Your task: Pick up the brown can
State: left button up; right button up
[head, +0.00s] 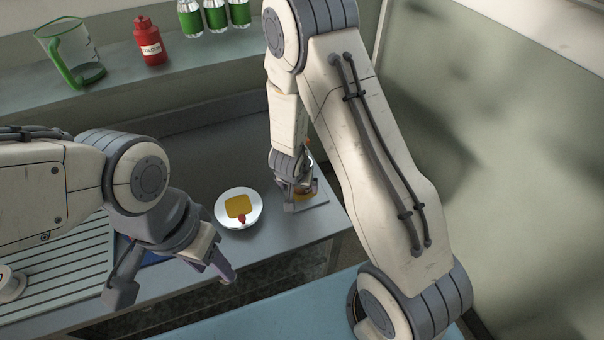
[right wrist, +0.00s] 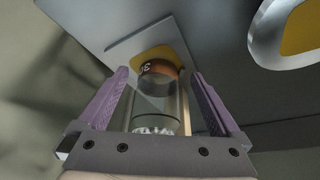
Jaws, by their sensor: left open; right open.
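In the head view the right gripper (head: 297,197) is low over a small grey square mat (head: 318,203) with a yellow patch, and largely hides the can. My left gripper (head: 172,285) is open and empty, near the counter's front edge, away from the can.
A ribbed drainer (head: 70,265) lies at the left. The back ledge holds a green-handled jug (head: 72,55), red bottle (head: 149,42) and several green-labelled containers (head: 215,15).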

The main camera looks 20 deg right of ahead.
jog(key=w+d+p, duration=0.2)
jog(key=w, duration=0.1)
jog(key=shift+w+d+r, duration=0.15)
jog(key=shift+w+d, duration=0.05)
jog(key=shift+w, duration=0.1)
jog(key=shift+w+f, duration=0.1)
jog(key=shift+f, duration=0.45)
jog(key=shift+w+f, duration=0.1)
jog(key=shift+f, duration=0.1)
jog(key=c, duration=1.3)
jog(key=shift+r, duration=0.1)
